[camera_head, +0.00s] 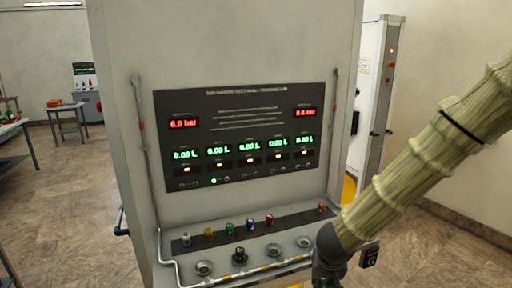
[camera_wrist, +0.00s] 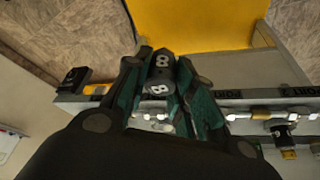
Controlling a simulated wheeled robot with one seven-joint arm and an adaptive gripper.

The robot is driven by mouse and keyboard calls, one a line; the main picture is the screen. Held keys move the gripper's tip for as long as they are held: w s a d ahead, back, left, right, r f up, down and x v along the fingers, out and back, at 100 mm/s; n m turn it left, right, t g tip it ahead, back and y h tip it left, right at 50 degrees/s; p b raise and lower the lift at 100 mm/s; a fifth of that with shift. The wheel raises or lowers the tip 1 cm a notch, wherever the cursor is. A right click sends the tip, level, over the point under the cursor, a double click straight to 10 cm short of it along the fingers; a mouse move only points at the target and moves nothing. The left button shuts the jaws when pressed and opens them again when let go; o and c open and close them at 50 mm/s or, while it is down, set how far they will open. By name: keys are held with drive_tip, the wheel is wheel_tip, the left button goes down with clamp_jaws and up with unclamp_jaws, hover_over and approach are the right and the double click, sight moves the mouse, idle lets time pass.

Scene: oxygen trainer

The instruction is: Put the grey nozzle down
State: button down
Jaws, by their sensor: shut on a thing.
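The grey nozzle (camera_wrist: 159,86) is a dark grey piece with white marks that look like the figure 8. It sits between the green-lined fingers of my gripper (camera_wrist: 160,66) in the wrist view, and the fingers are shut on it. In the head view my gripper (camera_head: 328,274) is low, at the right front end of the trainer's ledge. The nozzle cannot be made out there. Round metal holders (camera_head: 273,250) stand in a row along the ledge; one of them carries a dark piece (camera_head: 240,256).
The trainer panel (camera_head: 240,135) with lit displays rises behind the ledge. Several coloured fittings (camera_head: 230,229) line its back. A pipe runs along the front edge. A small black box (camera_head: 370,254) is right of my gripper. In the wrist view a yellow surface (camera_wrist: 200,25) lies beyond the fingertips.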

drive_tip(key=shift+s+a+f+n+y, duration=0.45)
drive_tip(key=shift+s+f+n, duration=0.2)
drive_tip(key=shift+n, duration=0.15)
drive_tip(key=s+f, duration=0.3)
drive_tip(key=f, duration=1.1)
drive_tip(key=shift+a, duration=0.1)
